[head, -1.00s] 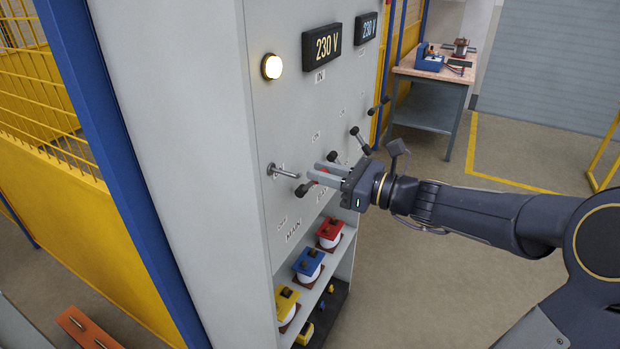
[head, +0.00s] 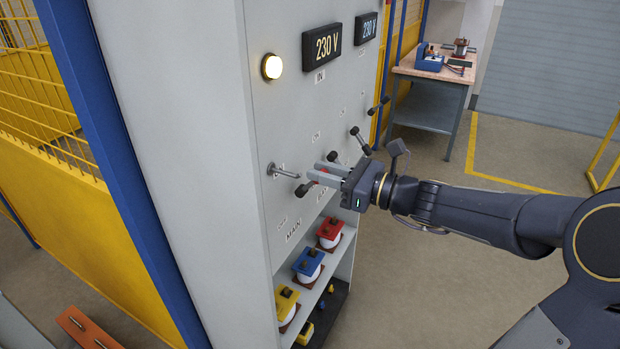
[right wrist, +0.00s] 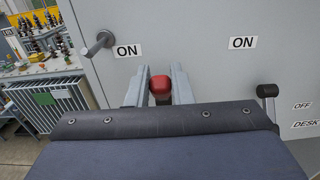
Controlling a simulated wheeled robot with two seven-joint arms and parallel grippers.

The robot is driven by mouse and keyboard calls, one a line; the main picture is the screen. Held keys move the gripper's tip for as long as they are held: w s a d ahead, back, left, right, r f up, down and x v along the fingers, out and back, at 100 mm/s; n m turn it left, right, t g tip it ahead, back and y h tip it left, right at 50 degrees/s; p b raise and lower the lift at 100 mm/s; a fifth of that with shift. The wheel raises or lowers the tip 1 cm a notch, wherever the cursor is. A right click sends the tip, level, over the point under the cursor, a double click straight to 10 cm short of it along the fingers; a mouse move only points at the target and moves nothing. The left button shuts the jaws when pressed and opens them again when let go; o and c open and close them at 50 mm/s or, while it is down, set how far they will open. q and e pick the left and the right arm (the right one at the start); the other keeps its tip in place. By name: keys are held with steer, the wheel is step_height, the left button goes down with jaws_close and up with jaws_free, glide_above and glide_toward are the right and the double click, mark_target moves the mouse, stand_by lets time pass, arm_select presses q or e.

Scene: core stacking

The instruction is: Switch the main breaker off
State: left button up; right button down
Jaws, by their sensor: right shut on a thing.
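In the right wrist view a red handle (right wrist: 160,88) sits between the two fingers of my right gripper (right wrist: 158,92). My right gripper (head: 318,172) is shut on it in front of the grey panel, and a little red (head: 323,171) shows there in the head view. The handle's shaft and pivot are largely hidden by the gripper. The MAIN label (head: 293,231) is on the panel below and left of the gripper, with a faint OFF label above it. An ON label (right wrist: 128,50) is above and left of the red handle. My left gripper is not in view.
A silver handle (head: 286,171) and a black knob (head: 304,188) stick out close to my gripper. More black levers (head: 360,141) are to the right. Below are shelves with red (head: 330,229), blue (head: 308,262) and yellow (head: 288,300) topped parts. A lamp (head: 272,67) glows beside lit 230 V displays (head: 322,46).

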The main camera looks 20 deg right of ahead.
steer(key=shift+f, duration=0.1)
steer(key=shift+s+d+f, duration=0.15)
steer(key=shift+s+f, duration=0.05)
steer(key=shift+f, duration=0.15)
steer(key=shift+s+d+f+b, duration=0.35)
steer(key=shift+s+f+b, duration=0.05)
steer(key=shift+f+b, duration=0.15)
steer(key=shift+s+d+f+b, duration=0.2)
steer(key=shift+f+b, duration=0.15)
steer(key=shift+f, duration=0.2)
steer(key=shift+s+d+f+b, duration=0.1)
steer(key=shift+s+f+b, duration=0.1)
steer(key=shift+f+b, duration=0.25)
steer(key=shift+f, duration=0.2)
steer(key=shift+s+d+f+b, duration=0.15)
steer(key=shift+f+b, duration=0.55)
steer(key=shift+f, duration=0.3)
